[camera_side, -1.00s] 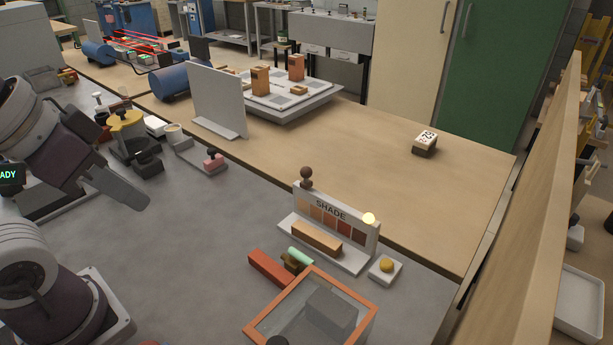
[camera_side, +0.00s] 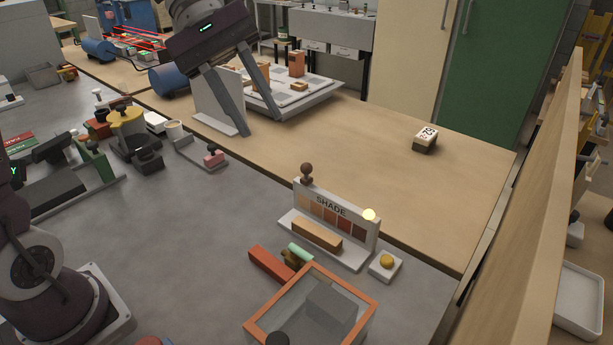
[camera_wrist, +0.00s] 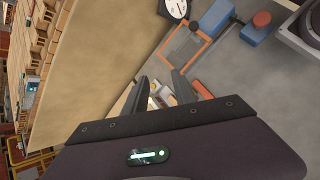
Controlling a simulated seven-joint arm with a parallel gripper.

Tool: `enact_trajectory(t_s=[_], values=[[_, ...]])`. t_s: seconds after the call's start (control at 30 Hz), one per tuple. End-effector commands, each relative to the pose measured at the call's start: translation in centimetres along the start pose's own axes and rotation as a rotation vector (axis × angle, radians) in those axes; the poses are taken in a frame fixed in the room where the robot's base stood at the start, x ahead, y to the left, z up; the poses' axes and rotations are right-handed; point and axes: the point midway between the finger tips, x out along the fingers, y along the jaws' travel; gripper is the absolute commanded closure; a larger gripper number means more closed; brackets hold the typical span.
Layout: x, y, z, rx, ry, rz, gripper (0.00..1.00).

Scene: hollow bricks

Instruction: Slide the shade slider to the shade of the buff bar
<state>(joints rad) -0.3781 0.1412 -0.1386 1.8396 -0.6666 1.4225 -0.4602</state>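The shade panel (camera_side: 359,239) is an upright white board marked SHADE, with a row of swatches running from light at left to dark brown at right. The shade slider's dark brown ball knob (camera_side: 306,169) stands at its left end, above the lightest swatches. The buff bar (camera_side: 317,236) lies on the ledge in front of the swatches. My gripper (camera_side: 260,126) is open and empty, its fingers pointing down, high and well left of the knob in the side view. In the wrist view my gripper (camera_wrist: 160,76) has its fingers apart; they partly hide what lies beyond.
A yellow button (camera_side: 386,261) sits right of the panel. A red bar (camera_side: 270,264), a green cylinder (camera_side: 300,252) and an orange-framed box (camera_side: 258,324) lie in front. A white upright plate (camera_side: 207,95) stands behind the fingers. The wooden bench behind the panel is mostly clear.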

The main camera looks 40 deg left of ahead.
Motion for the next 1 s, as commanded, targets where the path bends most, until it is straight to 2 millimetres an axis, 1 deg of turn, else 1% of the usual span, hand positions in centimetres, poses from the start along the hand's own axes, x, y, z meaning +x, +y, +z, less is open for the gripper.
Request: enact_trajectory(t_s=[0.03, 0.07, 0.1, 0.17, 0.2, 0.23, 0.27, 0.3, 0.33, 0.37, 0.4, 0.5, 0.53, 0.6, 0.7, 0.77, 1.0], values=[[-0.4, 1.8, -2.6, -0.133, -0.115, 0.066, 0.68], [-0.9, 2.8, -4.0, -0.208, -0.183, 0.109, 0.68], [-1.6, 4.0, -6.0, -0.301, -0.274, 0.166, 0.68], [-2.8, 5.3, -9.1, -0.427, -0.407, 0.250, 0.68], [-3.8, 5.9, -11.2, -0.502, -0.493, 0.306, 0.68], [-4.5, 6.1, -12.9, -0.555, -0.557, 0.349, 0.68], [-5.3, 6.2, -14.7, -0.607, -0.621, 0.393, 0.68], [-6.4, 6.1, -17.1, -0.671, -0.710, 0.452, 0.68], [-7.3, 5.8, -19.0, -0.715, -0.776, 0.499, 0.68], [-4.9, 4.7, -20.4, -0.730, -0.790, 0.494, 0.68], [-1.3, 3.0, -22.4, -0.727, -0.784, 0.485, 0.68], [4.9, -0.1, -26.4, -0.717, -0.774, 0.486, 0.68], [6.2, -0.8, -27.4, -0.714, -0.771, 0.487, 0.68], [8.6, -2.0, -28.9, -0.710, -0.768, 0.487, 0.68], [10.3, -2.7, -29.9, -0.705, -0.766, 0.487, 0.68], [10.9, -2.4, -29.8, -0.704, -0.766, 0.485, 0.68], [13.8, 0.5, -27.6, -0.703, -0.764, 0.485, 0.68]])
